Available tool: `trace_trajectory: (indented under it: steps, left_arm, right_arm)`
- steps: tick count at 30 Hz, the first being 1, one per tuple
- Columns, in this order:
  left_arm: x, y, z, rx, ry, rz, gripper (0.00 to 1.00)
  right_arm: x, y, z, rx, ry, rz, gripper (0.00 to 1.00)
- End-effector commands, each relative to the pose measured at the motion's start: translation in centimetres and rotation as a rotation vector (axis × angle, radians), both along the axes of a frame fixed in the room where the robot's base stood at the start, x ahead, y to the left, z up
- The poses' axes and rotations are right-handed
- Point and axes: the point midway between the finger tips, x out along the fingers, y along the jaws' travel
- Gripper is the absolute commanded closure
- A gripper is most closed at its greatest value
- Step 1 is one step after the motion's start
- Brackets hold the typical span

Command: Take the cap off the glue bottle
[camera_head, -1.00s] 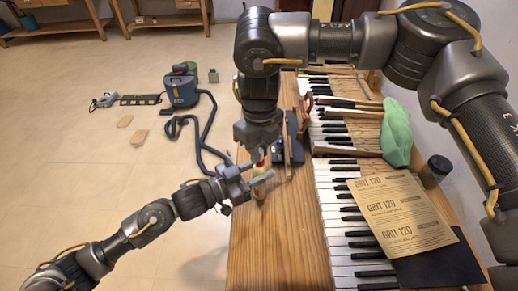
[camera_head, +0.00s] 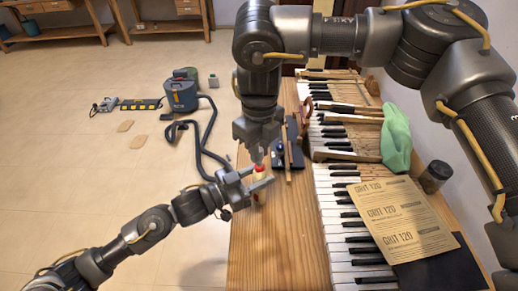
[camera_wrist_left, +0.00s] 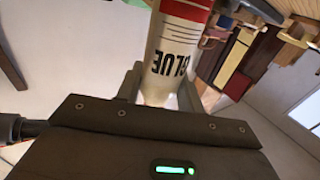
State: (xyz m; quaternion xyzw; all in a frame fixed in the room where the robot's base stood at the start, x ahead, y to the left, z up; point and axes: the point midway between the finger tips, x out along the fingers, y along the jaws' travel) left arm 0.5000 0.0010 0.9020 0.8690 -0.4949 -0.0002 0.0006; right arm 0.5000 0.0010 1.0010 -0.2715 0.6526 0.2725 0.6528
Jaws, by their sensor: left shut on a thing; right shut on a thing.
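The glue bottle (camera_head: 259,185) is a pale bottle with a red top. My left gripper (camera_head: 262,183) is shut around its body above the wood at the piano's left edge. In the left wrist view the white bottle (camera_wrist_left: 178,45), with a red band and upside-down dark lettering, sits between the fingers. My right gripper (camera_head: 258,157) points down from above and is shut on the red cap (camera_head: 260,168) at the bottle's top. The fingertips are small here, and the exact contact and whether cap and bottle are apart cannot be told.
Piano keys (camera_head: 345,220) run along the right, with sandpaper sheets (camera_head: 400,212), a green cloth (camera_head: 396,140) and a dark jar (camera_head: 435,177). Tools and a dark case (camera_head: 291,152) lie just right of the grippers. The front wood (camera_head: 275,255) is clear.

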Motion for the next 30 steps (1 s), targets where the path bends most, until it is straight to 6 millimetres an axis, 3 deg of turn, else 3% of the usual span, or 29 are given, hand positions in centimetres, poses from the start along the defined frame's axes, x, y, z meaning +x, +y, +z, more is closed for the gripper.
trace_trajectory:
  steps: [5,13,20,21,27,30]
  left_arm:
    - [0.0,0.0,-0.1,0.001,0.002,-0.001,1.00]
    - [0.0,0.0,-0.1,0.001,0.002,0.000,1.00]
    - [0.0,0.0,-0.1,0.001,0.002,0.000,1.00]
    - [0.0,0.0,-0.1,0.001,0.002,0.000,0.61]
    - [0.0,0.0,-0.1,0.001,0.001,0.000,0.37]
    - [0.0,0.0,0.0,0.001,0.001,0.000,0.37]
  right_arm:
    - [0.0,0.0,0.5,0.000,-0.001,0.000,1.00]
    - [0.0,0.0,3.7,0.000,-0.003,0.000,1.00]
    - [0.0,0.0,4.0,0.000,0.000,0.000,1.00]
    - [0.0,0.0,4.0,0.000,0.000,0.000,1.00]
    - [0.0,0.0,4.0,0.000,0.000,0.000,1.00]
    - [0.0,0.0,4.0,0.000,0.000,0.000,1.00]
